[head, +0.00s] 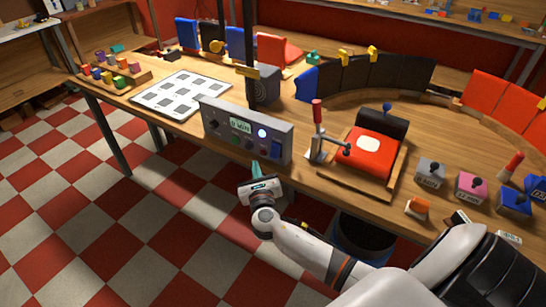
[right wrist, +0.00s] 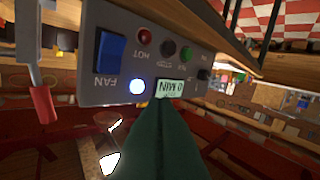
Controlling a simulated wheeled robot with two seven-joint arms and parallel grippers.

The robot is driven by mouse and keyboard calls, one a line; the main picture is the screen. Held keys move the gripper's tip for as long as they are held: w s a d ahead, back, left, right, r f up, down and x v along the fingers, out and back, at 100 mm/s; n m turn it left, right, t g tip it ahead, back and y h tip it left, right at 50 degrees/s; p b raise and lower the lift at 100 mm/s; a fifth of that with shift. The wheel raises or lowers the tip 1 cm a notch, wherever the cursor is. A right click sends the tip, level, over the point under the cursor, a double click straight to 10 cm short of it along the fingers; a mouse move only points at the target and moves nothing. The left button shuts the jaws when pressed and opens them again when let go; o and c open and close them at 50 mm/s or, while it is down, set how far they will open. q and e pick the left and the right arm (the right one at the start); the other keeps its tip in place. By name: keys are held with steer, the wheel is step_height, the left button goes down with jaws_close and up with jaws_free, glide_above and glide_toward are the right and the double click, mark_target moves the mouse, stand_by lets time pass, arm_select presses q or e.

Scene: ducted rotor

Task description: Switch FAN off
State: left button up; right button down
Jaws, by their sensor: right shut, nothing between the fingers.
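The grey control panel (head: 222,117) stands at the table's front edge. It also fills the upper part of the right wrist view (right wrist: 192,78), upside down there. The blue FAN rocker switch (right wrist: 109,53) is at one end of the panel, and it shows at the panel's right end in the head view (head: 276,149). A lamp (right wrist: 138,87) beside it glows bluish white. The display (right wrist: 170,88) reads 0 MIN. My right gripper (head: 256,167) is shut and empty in front of the panel. Its green fingertips (right wrist: 165,103) overlap the display's edge; I cannot tell whether they touch. My left gripper is out of view.
A red-handled lever (head: 317,115) and a red block on a wooden tray (head: 350,187) stand right of the panel. Small switch boxes (head: 430,173) lie further right. A white sheet with grey squares (head: 180,94) lies to the left. Open floor is in front.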

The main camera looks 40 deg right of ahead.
mark_target(272, 154)
steer(key=w+d+f+b, duration=0.3)
steer(key=d+b, duration=0.2)
steer(key=d, duration=0.2)
steer(key=shift+d+f, duration=0.2)
steer(key=shift+f, duration=0.2)
steer(key=shift+d, duration=0.15)
stand_by(1.8)
steer(key=shift+w+d+f, duration=0.15)
steer(key=shift+d, duration=0.1)
steer(key=shift+w+d+f+b, duration=0.15)
steer(key=shift+d+f+b, duration=0.05)
steer(key=shift+d+b, duration=0.2)
stand_by(0.7)
steer(key=shift+a+r, duration=0.1)
steer(key=shift+a, duration=0.05)
steer(key=shift+s+a+r+p, duration=0.15)
steer(key=shift+a+p, duration=0.15)
steer(key=shift+a, duration=0.05)
steer(key=shift+s+a+r+p, duration=0.15)
steer(key=shift+a+p, duration=0.1)
steer(key=shift+a, duration=0.1)
